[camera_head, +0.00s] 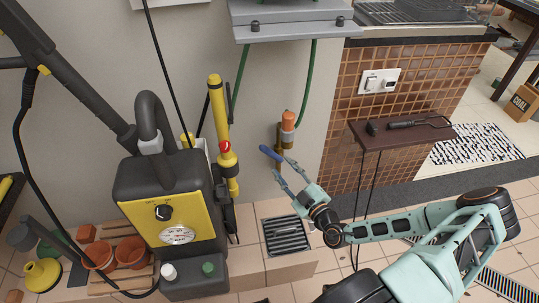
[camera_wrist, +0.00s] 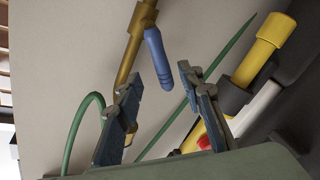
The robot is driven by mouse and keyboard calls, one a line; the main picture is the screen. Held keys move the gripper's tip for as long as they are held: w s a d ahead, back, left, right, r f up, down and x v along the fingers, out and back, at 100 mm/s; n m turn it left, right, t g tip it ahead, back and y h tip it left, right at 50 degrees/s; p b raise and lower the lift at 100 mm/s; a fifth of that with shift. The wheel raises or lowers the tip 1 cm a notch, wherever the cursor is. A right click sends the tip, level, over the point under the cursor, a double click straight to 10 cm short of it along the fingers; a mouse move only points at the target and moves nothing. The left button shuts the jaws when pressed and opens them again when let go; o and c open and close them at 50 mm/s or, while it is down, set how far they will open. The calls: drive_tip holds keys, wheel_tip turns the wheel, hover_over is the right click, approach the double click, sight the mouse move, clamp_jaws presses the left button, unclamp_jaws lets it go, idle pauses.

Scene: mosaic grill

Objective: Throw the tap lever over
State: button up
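The tap stands out from the beige wall, with a brass body (camera_head: 284,139) and an orange part (camera_head: 288,120) on top. Its blue lever (camera_head: 271,153) slants down to the right in the head view. In the wrist view the brass pipe (camera_wrist: 134,46) comes from the top and the blue lever (camera_wrist: 158,57) hangs beside it. My gripper (camera_head: 281,165) is just below the lever, fingers apart. In the wrist view my open gripper (camera_wrist: 161,75) has the lever's rounded end in the gap between its fingertips. I cannot tell whether either finger touches it.
A yellow and black pressure washer (camera_head: 170,205) stands left of the tap, with a yellow lance (camera_head: 216,110) upright beside it. A drain grate (camera_head: 286,236) lies below the tap. A small brown shelf (camera_head: 400,134) is to the right.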

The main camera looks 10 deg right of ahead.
sight(273, 156)
drive_tip(key=b+x, duration=0.1)
drive_tip(key=x, duration=0.7)
drive_tip(key=shift+w+a, duration=0.15)
drive_tip(key=shift+w, duration=0.1)
clamp_jaws()
